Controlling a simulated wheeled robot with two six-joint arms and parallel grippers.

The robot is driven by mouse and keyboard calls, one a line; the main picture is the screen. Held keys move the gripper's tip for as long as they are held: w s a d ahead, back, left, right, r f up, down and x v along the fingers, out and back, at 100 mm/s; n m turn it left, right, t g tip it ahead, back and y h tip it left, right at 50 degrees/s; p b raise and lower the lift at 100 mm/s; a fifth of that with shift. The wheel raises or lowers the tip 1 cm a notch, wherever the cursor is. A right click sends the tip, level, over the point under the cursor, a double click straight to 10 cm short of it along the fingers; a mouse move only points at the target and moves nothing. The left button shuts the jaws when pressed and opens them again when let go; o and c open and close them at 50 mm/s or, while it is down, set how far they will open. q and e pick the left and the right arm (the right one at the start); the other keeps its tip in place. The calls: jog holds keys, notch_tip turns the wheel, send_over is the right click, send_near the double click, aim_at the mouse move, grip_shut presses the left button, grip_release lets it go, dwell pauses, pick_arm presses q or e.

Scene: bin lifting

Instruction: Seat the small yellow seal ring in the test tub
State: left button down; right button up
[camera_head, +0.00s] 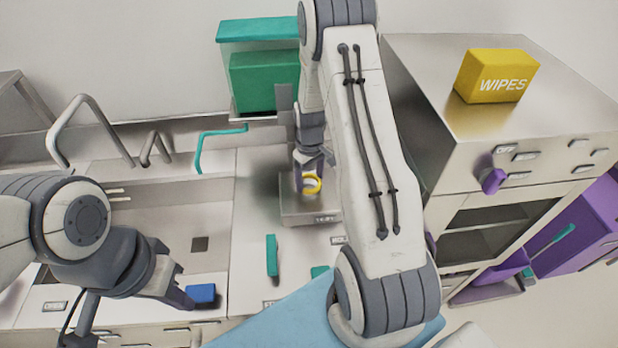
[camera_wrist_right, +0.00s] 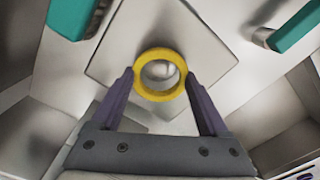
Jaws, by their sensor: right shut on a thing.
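The small yellow seal ring (camera_head: 312,184) is held between the finger tips of my right gripper (camera_head: 312,168). In the right wrist view the ring (camera_wrist_right: 160,53) sits flat-on between the two fingers of my right gripper (camera_wrist_right: 160,80). Below it is a low grey metal box (camera_head: 312,216) with a label on its front; its square top (camera_wrist_right: 205,50) lies behind the ring in the wrist view. I cannot tell whether this is the test tub, or how large the gap below the ring is. My left gripper (camera_head: 182,296) is beside a blue block (camera_head: 202,295); its grip is unclear.
A teal handle-like piece (camera_head: 272,256) lies on the counter in front of the box. A sink basin (camera_head: 170,215) is to the left. A clear bin with green contents (camera_head: 265,80) stands behind. A metal cabinet (camera_head: 430,105) with yellow wipes (camera_head: 490,72) is on the right.

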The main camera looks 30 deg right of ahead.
jog(key=shift+f, duration=0.15)
jog(key=shift+f+b, duration=0.3)
jog(key=shift+b, duration=0.1)
jog(key=shift+f+b, duration=0.3)
jog(key=shift+f, duration=0.15)
dwell(0.5)
jog(key=o, duration=1.2)
jog(key=shift+w+r, duration=0.1)
jog(key=shift+r, duration=0.45)
notch_tip(320, 180, up, 10)
jog(key=b, duration=0.2)
jog(key=shift+f+b, duration=0.25)
jog(key=shift+b, duration=0.15)
